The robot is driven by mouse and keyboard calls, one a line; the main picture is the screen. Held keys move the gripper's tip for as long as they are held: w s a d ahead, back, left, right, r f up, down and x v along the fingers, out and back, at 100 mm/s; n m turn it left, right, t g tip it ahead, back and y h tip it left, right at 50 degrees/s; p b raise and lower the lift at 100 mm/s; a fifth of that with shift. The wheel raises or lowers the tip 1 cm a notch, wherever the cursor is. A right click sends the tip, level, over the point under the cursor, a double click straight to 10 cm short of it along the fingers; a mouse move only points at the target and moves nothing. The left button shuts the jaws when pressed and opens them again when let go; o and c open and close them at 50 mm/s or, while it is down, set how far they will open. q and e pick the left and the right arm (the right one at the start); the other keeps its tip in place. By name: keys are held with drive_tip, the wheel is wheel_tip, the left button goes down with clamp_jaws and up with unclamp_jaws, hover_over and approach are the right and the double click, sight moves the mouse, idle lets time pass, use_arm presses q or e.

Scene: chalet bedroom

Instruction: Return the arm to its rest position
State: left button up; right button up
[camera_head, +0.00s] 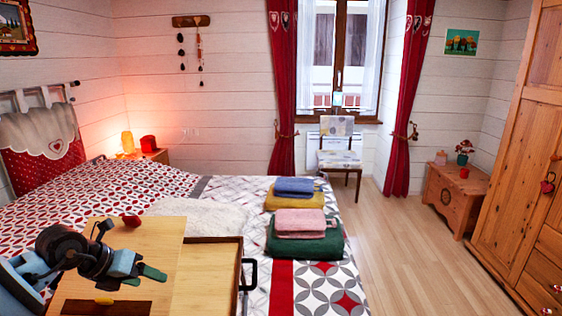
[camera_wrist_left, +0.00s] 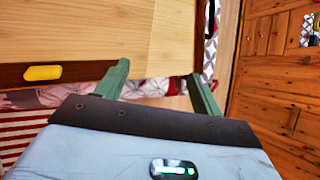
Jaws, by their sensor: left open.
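My left arm comes in from the left in the head view, and its gripper (camera_head: 150,275) hangs over a light wooden tray (camera_head: 208,296) on the bed. Its green fingers are apart and hold nothing. In the left wrist view the open gripper (camera_wrist_left: 158,70) shows both green fingers with a clear gap, over the tray's wood and dark edge. A yellow piece (camera_head: 104,300) lies on a dark brown strip near the gripper; it also shows in the left wrist view (camera_wrist_left: 43,73). My right gripper is in neither view.
The tray has a black handle (camera_head: 248,275) on its right. Folded textiles, including a green one (camera_head: 305,243) and a blue one (camera_head: 295,187), lie on the bed (camera_head: 130,184). A small dark red item (camera_head: 131,221) is beyond the gripper. Wooden floor (camera_head: 410,265) is free at right.

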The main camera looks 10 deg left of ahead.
use_arm(q)
drive_tip(key=s+d+f+n+t+h+p, duration=0.1)
drive_tip(key=s+d+f+n+t+h, duration=0.25)
drive_tip(key=d, duration=0.65)
drive_tip(key=s+d+f+n+h, duration=0.35)
drive_tip(key=s+d+h, duration=0.3)
drive_tip(key=d, duration=0.35)
drive_tip(key=s+a+f+n+y+p, duration=0.1)
drive_tip(key=s+f+n+y, duration=0.5)
drive_tip(key=s+f+n, duration=0.4)
drive_tip(key=s+a+f+n+g+y+p, duration=0.1)
drive_tip(key=s+f+n+y, duration=0.5)
drive_tip(key=s+f+n, duration=0.4)
drive_tip(key=s+n, duration=0.6)
drive_tip(key=s, duration=0.1)
drive_tip(key=shift+s+f, duration=0.3)
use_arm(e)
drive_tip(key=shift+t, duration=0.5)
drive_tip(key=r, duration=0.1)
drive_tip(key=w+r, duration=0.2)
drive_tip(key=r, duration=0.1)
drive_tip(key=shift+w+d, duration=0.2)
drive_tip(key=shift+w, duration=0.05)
